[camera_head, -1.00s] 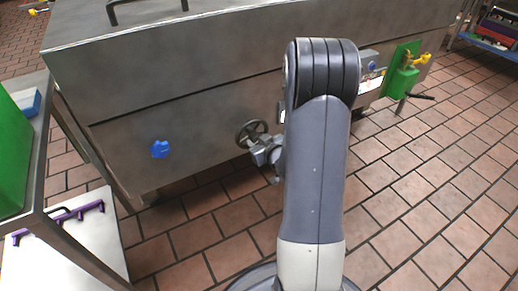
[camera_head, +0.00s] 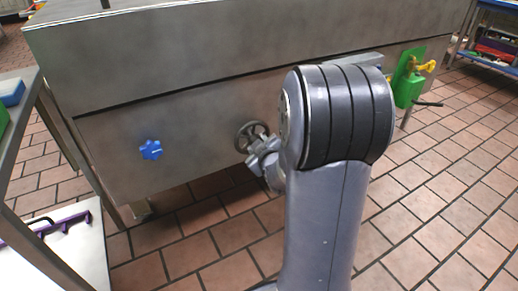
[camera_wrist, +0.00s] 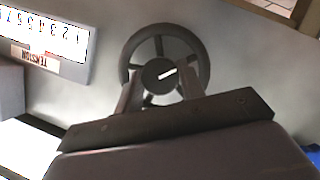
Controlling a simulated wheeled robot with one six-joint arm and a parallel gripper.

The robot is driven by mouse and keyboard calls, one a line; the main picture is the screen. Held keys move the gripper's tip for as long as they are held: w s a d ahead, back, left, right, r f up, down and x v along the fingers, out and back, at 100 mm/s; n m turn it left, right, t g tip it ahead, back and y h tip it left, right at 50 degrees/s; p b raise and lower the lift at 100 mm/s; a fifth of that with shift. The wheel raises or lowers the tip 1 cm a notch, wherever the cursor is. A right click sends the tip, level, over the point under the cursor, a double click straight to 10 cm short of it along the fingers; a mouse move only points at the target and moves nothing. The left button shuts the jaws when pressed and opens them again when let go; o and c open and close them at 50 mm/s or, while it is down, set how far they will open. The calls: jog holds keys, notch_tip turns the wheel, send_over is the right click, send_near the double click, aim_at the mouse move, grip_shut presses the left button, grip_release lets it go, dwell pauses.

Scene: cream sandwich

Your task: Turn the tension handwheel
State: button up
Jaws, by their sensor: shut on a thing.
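The tension handwheel (camera_wrist: 197,44) is a dark spoked wheel with a white mark on its hub, on the steel side of the machine. It also shows in the head view (camera_head: 244,131), left of my arm. My gripper (camera_wrist: 163,80) is at the wheel, its two fingers on either side of the hub and shut on it. In the head view my gripper (camera_head: 256,150) reaches the wheel's lower right. A scale labelled TENSION (camera_wrist: 45,42) with numbers is left of the wheel in the wrist view. My arm hides part of the machine's side in the head view.
A blue star knob (camera_head: 150,150) is on the machine's side, left of the wheel. A green bracket with a yellow part (camera_head: 410,82) is at the right end. A shelf table stands at the left. Tiled floor is open at the right.

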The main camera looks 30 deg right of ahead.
jog(key=o, duration=1)
jog(key=p+v, duration=0.3)
jog(key=v, duration=0.8)
jog(key=shift+w, duration=0.2)
jog(key=b+x, duration=0.2)
jog(key=x, duration=0.8)
jog(key=shift+w+d, duration=0.1)
jog(key=shift+w, duration=0.2)
